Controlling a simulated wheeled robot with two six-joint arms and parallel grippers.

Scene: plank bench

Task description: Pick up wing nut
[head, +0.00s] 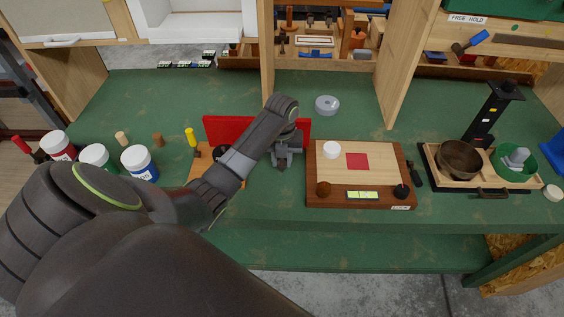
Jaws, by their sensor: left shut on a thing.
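My left gripper (285,158) points down over the green bench top, in front of the red panel and left of the wooden board. It is shut on a small dark piece, which fits the wing nut (282,167). The piece shows only a little below the fingertips, and its shape is too small to make out. I cannot tell whether it touches the bench. My right gripper is not in view.
The wooden board (330,178) lies close on the right, with a white round piece and a red square. A grey ring (327,105) lies behind. Capped jars (139,163) stand left. A tray (430,161) with a bowl (460,160) and a green dish (514,172) stands right.

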